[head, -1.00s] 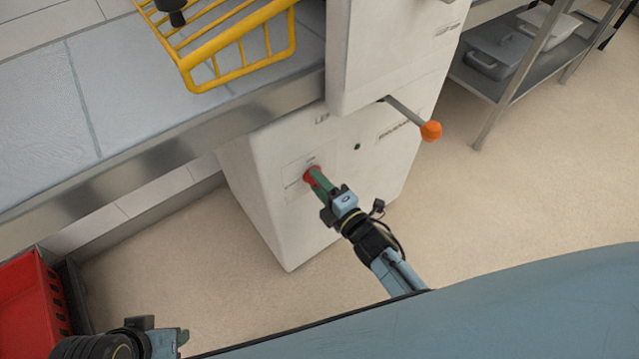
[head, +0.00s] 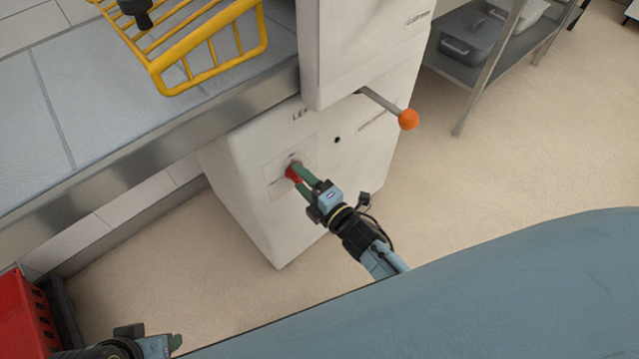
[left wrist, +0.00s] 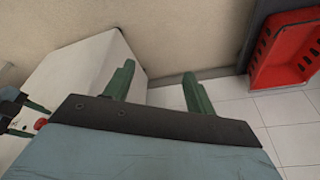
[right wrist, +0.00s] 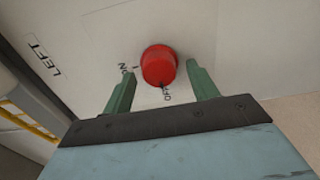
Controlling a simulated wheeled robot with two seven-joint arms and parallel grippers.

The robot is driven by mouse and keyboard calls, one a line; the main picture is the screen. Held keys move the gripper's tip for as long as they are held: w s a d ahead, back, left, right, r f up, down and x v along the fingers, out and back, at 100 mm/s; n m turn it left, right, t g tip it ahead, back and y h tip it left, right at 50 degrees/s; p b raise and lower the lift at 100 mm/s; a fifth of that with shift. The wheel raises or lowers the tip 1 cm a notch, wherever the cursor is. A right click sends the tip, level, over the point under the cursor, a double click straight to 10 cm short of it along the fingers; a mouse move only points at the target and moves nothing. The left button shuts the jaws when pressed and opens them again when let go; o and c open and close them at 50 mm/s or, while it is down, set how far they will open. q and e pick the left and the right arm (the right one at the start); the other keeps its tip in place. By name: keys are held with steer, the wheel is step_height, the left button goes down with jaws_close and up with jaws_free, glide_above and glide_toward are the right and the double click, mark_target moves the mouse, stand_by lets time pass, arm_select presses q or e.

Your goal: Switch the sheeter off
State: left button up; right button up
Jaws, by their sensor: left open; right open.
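The sheeter (head: 275,225) is a white cabinet with a red knob (head: 291,172) on its front. In the right wrist view the knob (right wrist: 158,65) sits between ON and OFF lettering, with a small dark mark at its lower edge beside OFF. My right gripper (head: 301,177) is at the knob. Its green fingers are open, one on each side, with gaps visible between them and the knob in the right wrist view. My left gripper (head: 177,343) is low at the left, open and empty; its fingers show in the left wrist view (left wrist: 157,90).
An orange-tipped lever (head: 408,119) sticks out above and right of the knob. A steel-edged table (head: 150,155) with a yellow wire guard (head: 215,50) adjoins the sheeter. A red crate (head: 25,320) is at lower left, a rack (head: 490,75) at upper right.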

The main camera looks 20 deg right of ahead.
arm_select(q)
step_height(320, 180, down, 8)
steer(key=a+p, duration=0.2)
steer(key=shift+a+r+p, duration=0.2)
steer(key=shift+a+p, duration=0.05)
steer(key=shift+p, duration=0.05)
arm_select(e)
steer(key=v, duration=1.2)
steer(key=shift+s, duration=0.35)
arm_select(q)
steer(key=shift+w, duration=0.15)
arm_select(e)
steer(key=shift+d+r, duration=0.1)
steer(key=shift+d, duration=0.05)
